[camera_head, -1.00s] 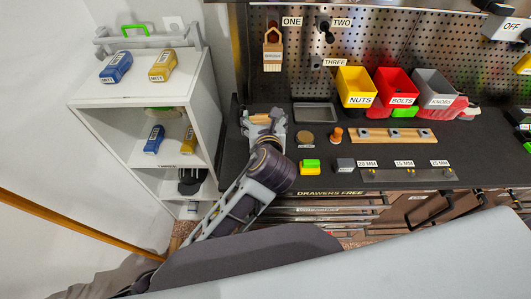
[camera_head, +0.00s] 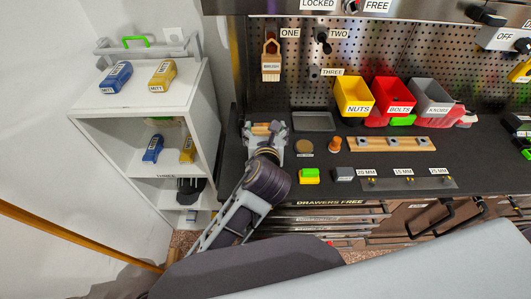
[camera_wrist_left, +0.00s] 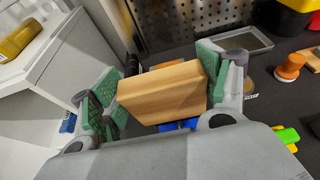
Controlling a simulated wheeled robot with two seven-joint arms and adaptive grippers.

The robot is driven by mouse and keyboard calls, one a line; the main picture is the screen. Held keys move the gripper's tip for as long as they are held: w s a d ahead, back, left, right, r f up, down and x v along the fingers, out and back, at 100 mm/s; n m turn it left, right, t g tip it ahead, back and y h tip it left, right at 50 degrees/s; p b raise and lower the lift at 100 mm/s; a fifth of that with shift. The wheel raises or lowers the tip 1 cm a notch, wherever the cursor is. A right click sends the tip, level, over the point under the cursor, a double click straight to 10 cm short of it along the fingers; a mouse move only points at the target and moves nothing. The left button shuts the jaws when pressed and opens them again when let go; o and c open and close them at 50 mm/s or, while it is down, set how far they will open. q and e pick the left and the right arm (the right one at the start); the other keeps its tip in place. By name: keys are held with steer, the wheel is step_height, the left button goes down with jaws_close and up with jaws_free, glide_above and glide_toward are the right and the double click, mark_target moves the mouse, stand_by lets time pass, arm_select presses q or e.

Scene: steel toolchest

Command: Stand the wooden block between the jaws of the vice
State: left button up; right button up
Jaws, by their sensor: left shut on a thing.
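My left gripper (camera_head: 264,131) is over the left end of the dark bench top in the head view. In the left wrist view its green-padded fingers (camera_wrist_left: 163,95) are shut on the wooden block (camera_wrist_left: 165,92), a tan rectangular piece lying across between them. The block shows only as a small tan patch (camera_head: 261,129) in the head view. I cannot make out the vice; a blue part (camera_wrist_left: 178,125) shows just under the block in the left wrist view, and I cannot tell what it belongs to. My right gripper is not in view.
A grey tray (camera_head: 313,121), a round brown tin (camera_head: 304,146), an orange knob-like piece (camera_head: 335,145) and a yellow-green block (camera_head: 309,176) lie right of the gripper. Yellow, red and grey bins (camera_head: 354,96) stand behind. A white shelf unit (camera_head: 188,100) stands left of the bench.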

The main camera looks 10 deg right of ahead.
arm_select(q)
steer(key=shift+f, duration=2.15)
steer(key=shift+f, duration=0.1)
steer(key=shift+f, duration=1.8)
steer(key=o, duration=1.1)
steer(key=shift+f, duration=0.1)
steer(key=shift+o, duration=0.2)
steer(key=shift+s, duration=0.1)
steer(key=shift+b+v, duration=0.35)
steer(key=shift+v, duration=3.4)
